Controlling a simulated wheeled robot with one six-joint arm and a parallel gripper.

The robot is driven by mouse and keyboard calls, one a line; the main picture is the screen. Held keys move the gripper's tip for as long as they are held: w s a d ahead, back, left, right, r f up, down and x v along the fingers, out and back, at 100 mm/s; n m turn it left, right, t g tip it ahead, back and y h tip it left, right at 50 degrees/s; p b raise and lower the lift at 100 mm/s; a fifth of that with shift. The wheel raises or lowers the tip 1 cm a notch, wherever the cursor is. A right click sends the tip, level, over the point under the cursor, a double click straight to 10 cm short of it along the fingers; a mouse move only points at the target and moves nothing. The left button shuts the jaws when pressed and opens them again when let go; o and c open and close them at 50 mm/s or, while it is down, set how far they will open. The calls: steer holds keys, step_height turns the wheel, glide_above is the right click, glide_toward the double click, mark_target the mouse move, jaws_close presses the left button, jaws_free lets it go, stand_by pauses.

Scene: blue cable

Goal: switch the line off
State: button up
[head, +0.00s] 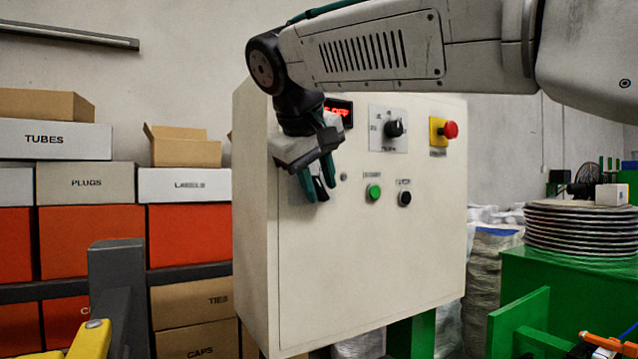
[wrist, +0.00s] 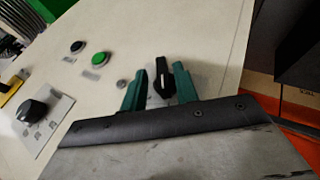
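The pale control cabinet (head: 350,260) stands in the middle of the head view. A black handle with a white stripe (wrist: 163,80) is on its front, also visible low between my fingers in the head view (head: 320,188). My gripper (head: 317,180) is at the cabinet's upper left. In the wrist view its two green fingers (wrist: 159,88) stand apart, one on each side of the handle, with a gap on the left; contact on the right is unclear. The handle's base is partly hidden. A red-lit display (head: 340,110) is partly covered by my arm.
The panel also has a black selector knob (head: 394,128), a red emergency button on yellow (head: 450,130), a green button (head: 374,192) and a black button (head: 405,198). Stacked boxes (head: 90,190) stand left. A green bench with stacked discs (head: 580,225) is right.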

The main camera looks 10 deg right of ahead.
steer(key=shift+w+a+f, duration=0.1)
steer(key=shift+f, duration=0.1)
steer(key=v, duration=0.7)
steer(key=shift+s+r, duration=0.25)
steer(key=shift+r, duration=0.1)
